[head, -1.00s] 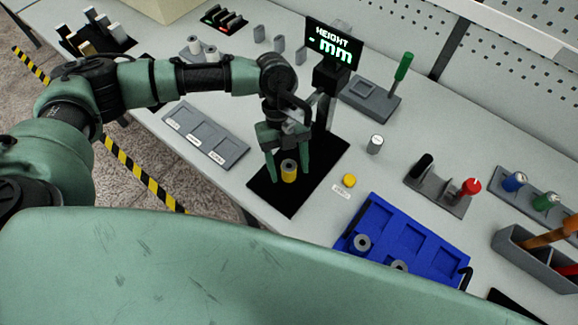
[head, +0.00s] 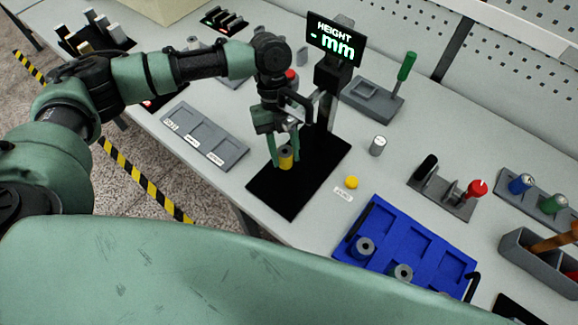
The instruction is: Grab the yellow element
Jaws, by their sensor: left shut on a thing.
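The yellow element (head: 286,160) is a small yellow cylinder with a grey top. My left gripper (head: 284,158) is shut on it, with one green finger on each side. It is over the black base plate (head: 290,195) of the height gauge, and seems to be raised a little above it. A small yellow disc (head: 351,182) lies on the table to the right of the plate, by a white label. My right gripper is not in view.
The height display (head: 335,42) stands behind the plate. A grey three-slot tray (head: 205,138) lies to the left. A blue tray (head: 405,245) with grey spools is at the front right. A grey cylinder (head: 378,146) stands between the plate and a tool holder (head: 440,190).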

